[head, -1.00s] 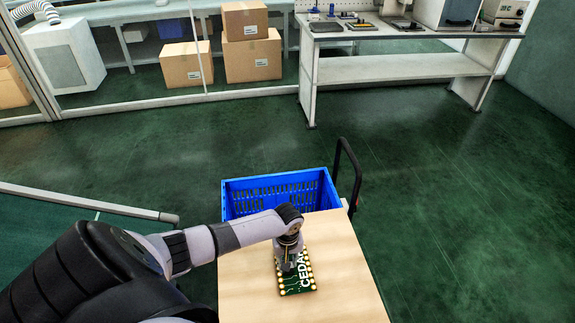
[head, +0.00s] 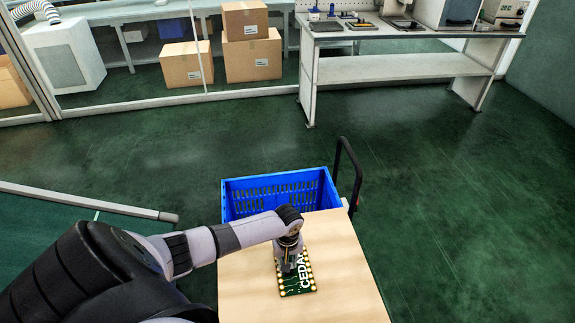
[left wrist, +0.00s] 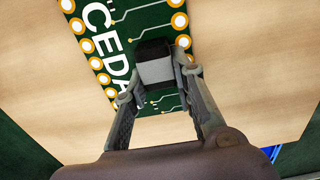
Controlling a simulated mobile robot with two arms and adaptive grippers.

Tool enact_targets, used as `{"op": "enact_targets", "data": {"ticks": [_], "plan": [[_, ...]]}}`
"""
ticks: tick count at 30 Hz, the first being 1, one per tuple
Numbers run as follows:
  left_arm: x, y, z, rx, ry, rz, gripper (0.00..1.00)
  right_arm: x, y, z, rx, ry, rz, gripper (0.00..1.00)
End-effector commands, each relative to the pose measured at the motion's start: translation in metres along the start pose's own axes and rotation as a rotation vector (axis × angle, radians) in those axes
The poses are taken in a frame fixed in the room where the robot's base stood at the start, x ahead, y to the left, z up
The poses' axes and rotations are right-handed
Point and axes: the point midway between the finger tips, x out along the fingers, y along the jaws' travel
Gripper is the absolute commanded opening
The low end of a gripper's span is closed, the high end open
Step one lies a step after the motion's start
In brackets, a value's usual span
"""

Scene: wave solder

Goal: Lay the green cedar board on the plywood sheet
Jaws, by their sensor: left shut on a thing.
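The green cedar board (head: 291,284), a circuit board with gold pads and white "CEDA…" lettering, lies flat over the plywood sheet (head: 345,260). Whether it touches the sheet or hovers just above, I cannot tell. My left gripper (head: 288,266) points down at it and hides part of its far end and left side. In the left wrist view the left gripper (left wrist: 157,75) is shut on a grey and black block on the board's face (left wrist: 140,20). Bare plywood (left wrist: 250,60) shows on both sides there. My right gripper is out of view.
A blue crate (head: 231,206) stands directly behind the sheet, with a black cart handle (head: 357,172) at its right. A pale rail (head: 90,202) is at the left. A workbench (head: 390,68) and cardboard boxes (head: 252,60) stand far back. The green floor at right is clear.

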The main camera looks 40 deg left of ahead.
Motion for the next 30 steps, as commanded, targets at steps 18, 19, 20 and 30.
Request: {"op": "enact_targets", "data": {"ticks": [18,19,20,30], "plan": [[0.001,0.0,0.0,0.0,0.0,0.0,0.48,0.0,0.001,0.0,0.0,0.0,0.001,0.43],[0.001,0.0,0.0,0.0,0.0,0.0,0.48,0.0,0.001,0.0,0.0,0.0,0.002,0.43],[0.001,0.0,0.0,0.0,0.0,0.0,0.48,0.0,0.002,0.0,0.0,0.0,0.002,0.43],[-0.011,0.001,0.0,0.001,0.001,0.003,0.48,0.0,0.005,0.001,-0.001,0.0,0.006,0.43]]}}
